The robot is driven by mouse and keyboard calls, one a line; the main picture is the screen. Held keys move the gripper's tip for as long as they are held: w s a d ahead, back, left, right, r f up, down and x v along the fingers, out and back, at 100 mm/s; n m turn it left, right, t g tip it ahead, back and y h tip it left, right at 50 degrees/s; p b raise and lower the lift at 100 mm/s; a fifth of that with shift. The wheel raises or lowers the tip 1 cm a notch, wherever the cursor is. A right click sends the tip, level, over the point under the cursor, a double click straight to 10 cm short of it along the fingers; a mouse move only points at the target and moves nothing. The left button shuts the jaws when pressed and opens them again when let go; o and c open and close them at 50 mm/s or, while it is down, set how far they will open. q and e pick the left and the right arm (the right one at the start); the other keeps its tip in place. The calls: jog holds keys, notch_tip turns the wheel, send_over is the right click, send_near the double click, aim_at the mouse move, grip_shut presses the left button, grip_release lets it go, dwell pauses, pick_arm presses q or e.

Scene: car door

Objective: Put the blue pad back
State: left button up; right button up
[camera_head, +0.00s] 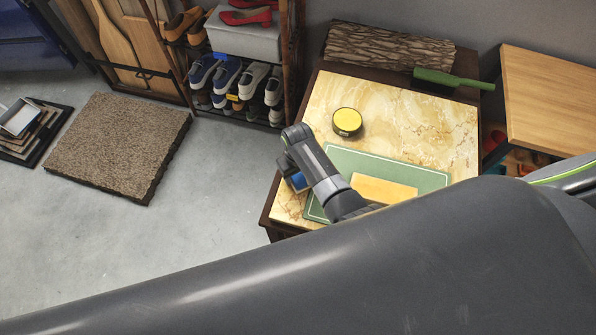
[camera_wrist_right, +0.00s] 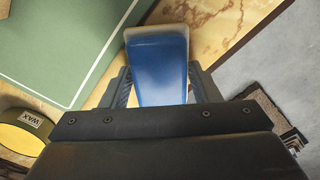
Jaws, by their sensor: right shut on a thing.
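The blue pad (camera_wrist_right: 160,65), with a pale edge at its far end, is between the two fingers of my right gripper (camera_wrist_right: 161,88) in the right wrist view. The fingers are shut on its sides. In the head view my right gripper (camera_head: 293,170) is over the left edge of the marble-topped table (camera_head: 310,98), and a bit of the blue pad (camera_head: 299,182) shows below it. I cannot tell whether the pad touches the tabletop. My left gripper is not in view.
A green mat (camera_head: 432,180) with a yellow block (camera_head: 384,190) lies right of the gripper. A yellow wax tin (camera_head: 347,122) stands behind it. My large dark arm link hides the table's front.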

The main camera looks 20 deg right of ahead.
jog(key=o, duration=1)
jog(key=shift+r+p, duration=0.3)
jog(key=shift+r, duration=0.1)
notch_tip(320, 180, up, 12)
jog(key=shift+f, duration=0.15)
